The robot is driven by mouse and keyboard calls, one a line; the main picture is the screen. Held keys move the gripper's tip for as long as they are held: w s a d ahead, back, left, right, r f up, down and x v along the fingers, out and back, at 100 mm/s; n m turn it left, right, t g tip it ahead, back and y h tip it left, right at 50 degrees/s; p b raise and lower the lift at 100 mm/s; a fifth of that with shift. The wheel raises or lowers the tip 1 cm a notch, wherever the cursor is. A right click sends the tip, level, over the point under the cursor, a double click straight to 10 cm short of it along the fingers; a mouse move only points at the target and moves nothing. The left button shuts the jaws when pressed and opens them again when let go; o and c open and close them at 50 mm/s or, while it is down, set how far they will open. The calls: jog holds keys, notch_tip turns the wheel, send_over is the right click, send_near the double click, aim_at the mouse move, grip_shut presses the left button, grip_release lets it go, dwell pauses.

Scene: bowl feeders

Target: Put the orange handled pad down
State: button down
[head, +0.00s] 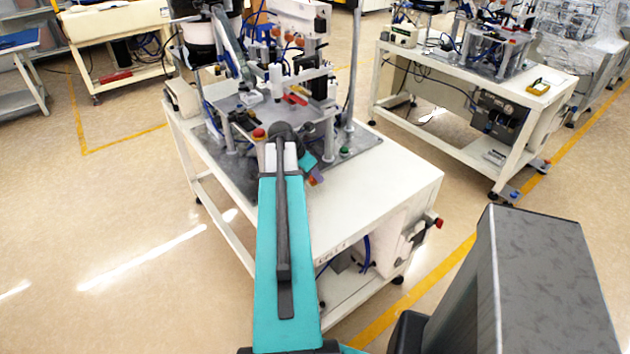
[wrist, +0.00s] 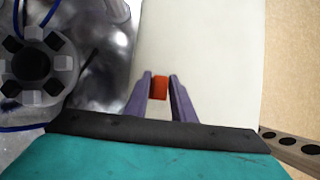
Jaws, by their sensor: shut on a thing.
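The orange handled pad (wrist: 159,88) shows in the wrist view as a small orange block between the two purple fingers of my gripper (wrist: 160,76). My gripper is shut on it. Only the orange part shows clearly; I cannot make out the rest of the pad. In the head view my gripper (head: 315,178) is small, beyond the end of my teal arm, over the near part of the white table (head: 385,185). I cannot tell whether the pad touches the tabletop.
A metal plate with a feeder fixture (head: 290,100) covers the table's far part. In the wrist view a grey knobbed part (wrist: 38,65) stands left of the fingers. The white tabletop (wrist: 200,40) ahead is bare, with its edge at the right.

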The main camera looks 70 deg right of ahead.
aim_at(315, 181)
jog(key=shift+f, duration=1.45)
jog(key=shift+f, duration=0.1)
jog(key=c, duration=1.5)
grip_release()
jog(key=shift+b+v, duration=0.7)
jog(key=shift+v, duration=5.4)
jog(key=shift+d, duration=0.15)
